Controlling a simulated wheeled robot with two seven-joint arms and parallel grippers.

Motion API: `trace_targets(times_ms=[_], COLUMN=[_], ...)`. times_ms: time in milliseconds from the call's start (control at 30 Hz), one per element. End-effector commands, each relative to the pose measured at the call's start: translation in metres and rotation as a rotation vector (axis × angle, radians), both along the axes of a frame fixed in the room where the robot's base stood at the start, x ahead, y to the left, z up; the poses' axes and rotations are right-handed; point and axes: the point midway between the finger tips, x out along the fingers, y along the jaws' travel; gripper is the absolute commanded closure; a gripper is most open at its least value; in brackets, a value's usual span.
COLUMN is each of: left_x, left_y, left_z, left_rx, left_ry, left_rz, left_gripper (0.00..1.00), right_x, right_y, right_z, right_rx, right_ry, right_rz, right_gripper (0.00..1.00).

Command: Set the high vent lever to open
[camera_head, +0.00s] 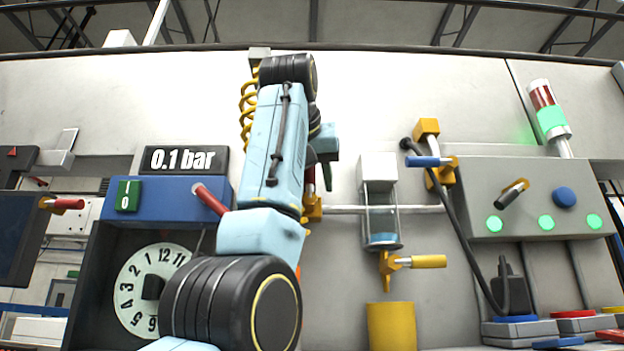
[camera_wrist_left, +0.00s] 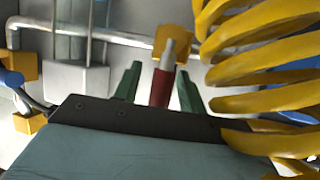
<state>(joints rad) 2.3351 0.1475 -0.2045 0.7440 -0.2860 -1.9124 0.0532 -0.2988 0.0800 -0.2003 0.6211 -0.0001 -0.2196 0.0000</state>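A lever with a red handle (camera_wrist_left: 161,88) and a yellow body (camera_wrist_left: 172,40) sits on a grey wall pipe in the left wrist view. In the head view its yellow body (camera_head: 314,209) shows just right of my left arm, which hides most of the handle. No label shows that it is the high vent lever. My left gripper (camera_head: 326,168) is in front of it. In the left wrist view the green fingers of the gripper (camera_wrist_left: 160,86) stand on both sides of the red handle, with narrow gaps visible. It looks open around the handle. My right gripper is out of view.
A blue-handled lever (camera_head: 430,162) and a yellow-handled lever (camera_head: 425,262) are to the right, near a sight glass (camera_head: 381,220). A red-handled lever (camera_head: 210,199) on the blue box (camera_head: 160,203) lies close to my left arm. A black cable (camera_head: 452,215) hangs at the right.

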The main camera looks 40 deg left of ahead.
Motion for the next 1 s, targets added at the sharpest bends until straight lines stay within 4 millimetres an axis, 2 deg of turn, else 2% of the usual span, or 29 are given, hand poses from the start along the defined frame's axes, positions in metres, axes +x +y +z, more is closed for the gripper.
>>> trace_targets(times_ms=[233,367,800,1000], left_x=[-0.001,-0.008,-0.08,-0.1], left_y=[-0.001,-0.005,-0.051,-0.063], left_z=[0.0,0.004,0.039,0.05], left_rx=[-0.001,0.0,0.0,-0.001], left_ry=[-0.002,-0.002,-0.002,-0.002], left_rz=[-0.001,-0.001,-0.002,-0.001], left_gripper=[0.59,0.59,0.59,0.59], right_x=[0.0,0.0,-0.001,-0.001], right_y=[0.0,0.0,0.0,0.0], right_z=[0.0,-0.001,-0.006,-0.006], right_rx=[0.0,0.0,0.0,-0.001], right_ry=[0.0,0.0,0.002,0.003], right_rz=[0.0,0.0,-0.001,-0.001], right_gripper=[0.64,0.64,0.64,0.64])
